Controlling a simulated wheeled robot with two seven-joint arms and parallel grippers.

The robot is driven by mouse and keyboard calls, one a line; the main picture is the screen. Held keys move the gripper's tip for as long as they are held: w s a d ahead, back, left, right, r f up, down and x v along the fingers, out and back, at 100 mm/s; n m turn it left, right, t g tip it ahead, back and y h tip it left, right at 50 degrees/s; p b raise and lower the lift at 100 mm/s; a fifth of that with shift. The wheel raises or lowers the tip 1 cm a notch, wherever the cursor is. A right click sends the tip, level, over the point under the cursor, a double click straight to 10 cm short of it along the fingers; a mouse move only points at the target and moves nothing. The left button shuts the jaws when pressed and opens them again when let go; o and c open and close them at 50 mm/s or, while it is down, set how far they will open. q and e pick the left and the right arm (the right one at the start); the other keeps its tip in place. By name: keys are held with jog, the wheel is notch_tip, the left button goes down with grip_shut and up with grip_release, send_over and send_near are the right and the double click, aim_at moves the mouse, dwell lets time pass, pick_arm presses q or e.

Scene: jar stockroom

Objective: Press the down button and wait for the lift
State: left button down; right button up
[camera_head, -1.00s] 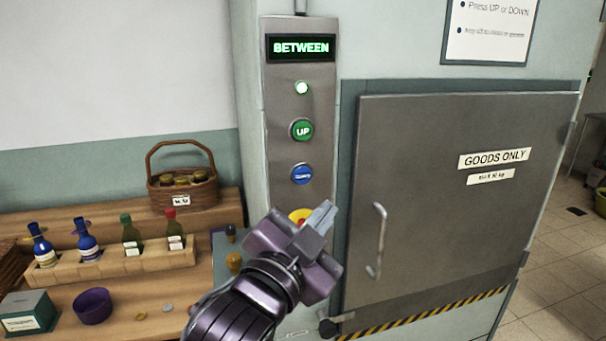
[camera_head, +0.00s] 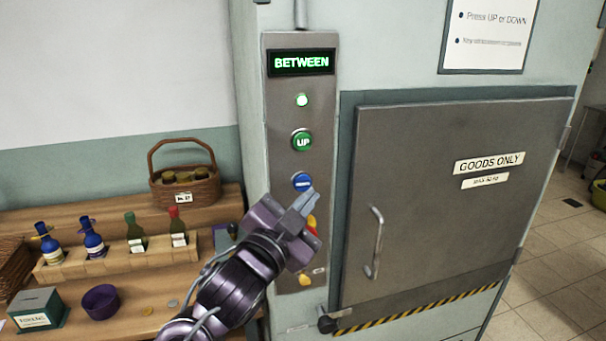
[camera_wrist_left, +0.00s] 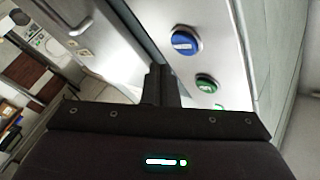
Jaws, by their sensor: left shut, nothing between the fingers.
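The lift's steel control panel (camera_head: 318,85) has a display (camera_head: 302,62) that reads BETWEEN in green, with a lit green lamp (camera_head: 302,100) under it. Below are a green UP button (camera_head: 302,141) and a blue button (camera_head: 302,182), whose lettering is too small to read. The blue button also shows in the left wrist view (camera_wrist_left: 185,41), with the green button (camera_wrist_left: 206,83) beside it. My left gripper (camera_head: 305,204) is shut and empty, its fingertips just below the blue button in the head view; I cannot tell whether they touch. A red and yellow control (camera_head: 312,225) is partly hidden behind the gripper. My right gripper is not in view.
The grey hatch door (camera_head: 420,200), marked GOODS ONLY, has a vertical handle (camera_head: 376,240) just right of the panel. At left, a wooden shelf holds a wicker basket (camera_head: 186,190), several bottles in a wooden rack (camera_head: 110,262), a purple bowl (camera_head: 101,299) and a green box (camera_head: 38,310).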

aim_at(303, 183)
pick_arm(q)
jog(key=shift+w+a, duration=0.25)
jog(key=shift+w, duration=0.45)
dwell(0.5)
dwell(1.1)
jog(key=shift+w+p, duration=0.15)
jog(key=shift+p, duration=0.15)
jog(key=shift+w+a, duration=0.15)
jog(key=shift+w, duration=0.1)
